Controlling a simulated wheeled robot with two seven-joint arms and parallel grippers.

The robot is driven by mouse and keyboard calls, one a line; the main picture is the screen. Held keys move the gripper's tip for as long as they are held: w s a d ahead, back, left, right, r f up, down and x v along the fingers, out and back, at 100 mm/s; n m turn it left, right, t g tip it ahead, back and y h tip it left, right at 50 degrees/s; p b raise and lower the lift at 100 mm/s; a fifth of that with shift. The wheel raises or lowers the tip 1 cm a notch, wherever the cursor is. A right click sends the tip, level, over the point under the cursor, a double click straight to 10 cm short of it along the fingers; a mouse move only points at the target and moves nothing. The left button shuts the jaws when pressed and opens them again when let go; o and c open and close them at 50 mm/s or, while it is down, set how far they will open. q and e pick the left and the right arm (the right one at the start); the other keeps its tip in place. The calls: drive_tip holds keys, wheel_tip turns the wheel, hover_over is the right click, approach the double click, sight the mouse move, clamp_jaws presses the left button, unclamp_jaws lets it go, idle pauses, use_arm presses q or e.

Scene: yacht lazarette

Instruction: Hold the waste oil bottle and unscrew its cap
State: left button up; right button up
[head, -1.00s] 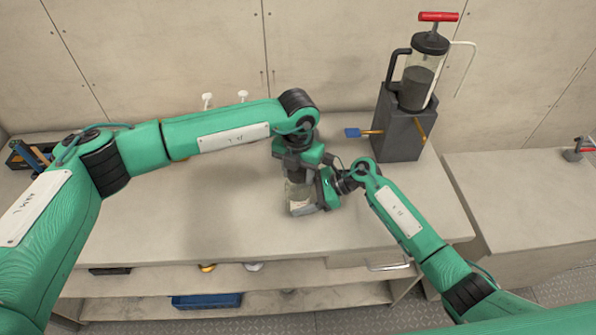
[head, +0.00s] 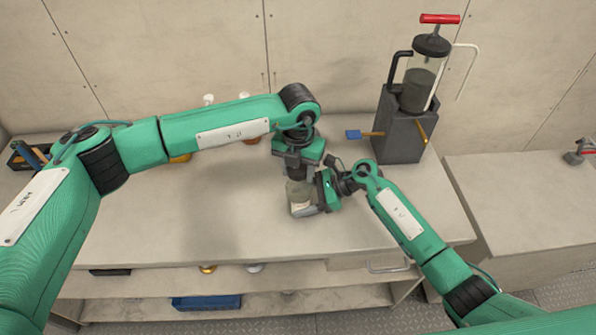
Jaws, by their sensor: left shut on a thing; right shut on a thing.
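The waste oil bottle (head: 300,197) is a squat, murky see-through bottle with a pale label, standing on the bench near its front middle. My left gripper (head: 298,173) points down over the bottle's top and is shut there; the cap is hidden inside the gripper. My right gripper (head: 322,198) comes in from the right and is shut on the bottle's side, low on its body. The gripper hides the bottle's right edge.
A grey block (head: 400,135) at the back right bears a pump canister (head: 418,85) with a red handle. A blue-ended brush (head: 355,134) sticks out from the block. White-capped bottles stand partly hidden behind my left arm. The bench (head: 150,225) is clear at left front.

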use_arm(q)
drive_tip(key=shift+r, duration=0.3)
use_arm(e)
drive_tip(key=shift+s+f, duration=0.1)
use_arm(q)
drive_tip(key=shift+r, duration=0.15)
drive_tip(key=shift+r, duration=1.8)
use_arm(e)
drive_tip(key=o, duration=1.5)
drive_tip(key=shift+c, duration=0.2)
drive_tip(key=v, duration=1.2)
use_arm(q)
drive_tip(key=shift+s, duration=0.1)
use_arm(e)
drive_tip(key=shift+f, duration=0.1)
